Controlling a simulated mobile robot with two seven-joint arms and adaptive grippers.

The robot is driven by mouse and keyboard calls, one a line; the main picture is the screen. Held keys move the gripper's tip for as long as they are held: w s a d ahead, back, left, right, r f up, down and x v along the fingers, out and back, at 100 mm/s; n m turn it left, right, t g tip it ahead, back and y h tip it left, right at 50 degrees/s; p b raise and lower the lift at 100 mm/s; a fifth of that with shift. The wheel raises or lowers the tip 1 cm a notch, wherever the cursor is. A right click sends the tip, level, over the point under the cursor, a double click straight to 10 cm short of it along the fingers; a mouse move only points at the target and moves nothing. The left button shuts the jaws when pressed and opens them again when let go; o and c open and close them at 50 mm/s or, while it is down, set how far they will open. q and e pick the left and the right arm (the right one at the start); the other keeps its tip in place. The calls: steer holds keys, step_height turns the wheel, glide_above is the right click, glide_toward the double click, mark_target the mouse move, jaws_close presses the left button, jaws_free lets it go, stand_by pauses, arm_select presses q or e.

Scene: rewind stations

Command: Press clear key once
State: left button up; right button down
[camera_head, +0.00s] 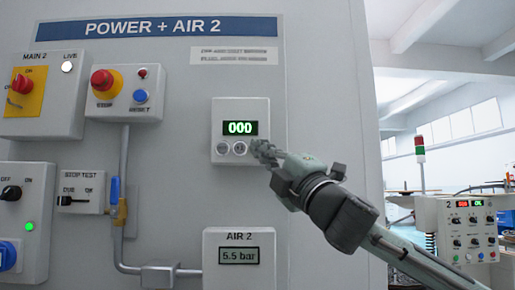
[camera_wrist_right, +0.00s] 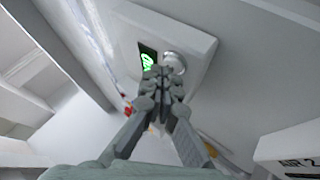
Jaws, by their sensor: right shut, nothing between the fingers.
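A white counter box (camera_head: 216,122) is on the grey panel, with a lit green display (camera_head: 240,128) reading 000. Below the display are two round keys, a left key (camera_head: 223,148) and a right key (camera_head: 240,148); their labels are too small to read. My right gripper (camera_head: 257,148) is shut and empty, its tips at the box's lower right, beside the right key. In the right wrist view the shut tips (camera_wrist_right: 160,74) overlap the box near the display (camera_wrist_right: 147,58) and one round key (camera_wrist_right: 174,62). I cannot tell whether they touch. My left gripper is out of view.
An AIR 2 gauge box (camera_head: 238,277) reading 5.5 bar is below. To the left are a red stop button (camera_head: 103,82), a blue button (camera_head: 141,96), switches and a conduit (camera_head: 123,160). A control box (camera_head: 466,232) stands at right.

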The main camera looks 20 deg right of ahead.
steer(key=shift+s+a, duration=0.15)
steer(key=shift+s, duration=0.35)
steer(key=s, duration=0.2)
steer(key=s+a, duration=0.1)
steer(key=s, duration=0.1)
steer(key=shift+s+a+p, duration=0.2)
steer(key=shift+s+p, duration=0.1)
steer(key=shift+s, duration=0.1)
stand_by(0.7)
